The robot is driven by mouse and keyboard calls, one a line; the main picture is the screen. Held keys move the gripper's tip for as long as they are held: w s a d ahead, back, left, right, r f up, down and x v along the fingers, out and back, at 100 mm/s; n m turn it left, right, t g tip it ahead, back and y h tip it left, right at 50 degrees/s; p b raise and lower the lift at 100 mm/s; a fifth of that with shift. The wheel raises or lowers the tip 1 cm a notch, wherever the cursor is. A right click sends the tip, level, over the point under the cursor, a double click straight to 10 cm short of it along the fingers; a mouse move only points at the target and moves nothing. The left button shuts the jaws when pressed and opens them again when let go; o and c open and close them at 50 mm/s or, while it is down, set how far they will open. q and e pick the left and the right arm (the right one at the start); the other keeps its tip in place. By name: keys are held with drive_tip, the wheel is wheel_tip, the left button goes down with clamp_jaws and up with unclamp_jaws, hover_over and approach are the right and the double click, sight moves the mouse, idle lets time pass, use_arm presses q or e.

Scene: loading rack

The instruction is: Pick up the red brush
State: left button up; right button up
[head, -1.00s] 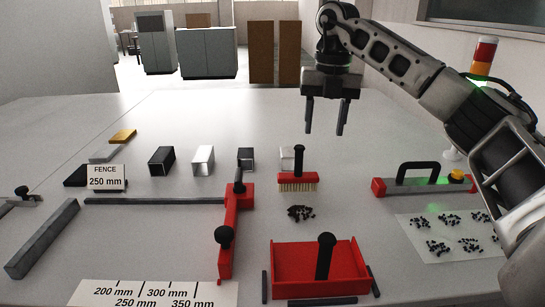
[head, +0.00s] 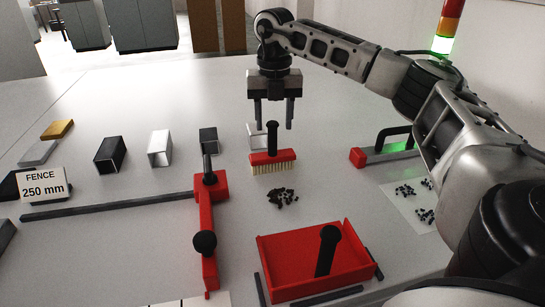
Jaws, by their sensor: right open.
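The red brush (head: 272,158) stands on the grey table in the head view, bristles down, with a black upright handle. My right gripper (head: 274,127) points down with its two fingers apart. In the picture its fingers lie on either side of the top of the black handle. Whether they are level with the handle or behind it I cannot tell. The gripper holds nothing. My left gripper is not in view.
Black bits (head: 282,196) lie in front of the brush. A red tray (head: 280,262) with a black handle is nearer. A red clamp and fence (head: 207,235) stand left. Metal blocks (head: 160,148) sit behind. A black-handled red tool (head: 358,157) is at right.

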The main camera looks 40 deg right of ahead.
sight(273, 154)
drive_tip(key=f, duration=0.5)
drive_tip(key=shift+s+a+f+p, duration=0.1)
drive_tip(key=shift+s+a+p, duration=0.05)
drive_tip(key=shift+a+p, duration=0.2)
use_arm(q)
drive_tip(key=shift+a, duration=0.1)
use_arm(e)
drive_tip(key=shift+c, duration=0.3)
clamp_jaws()
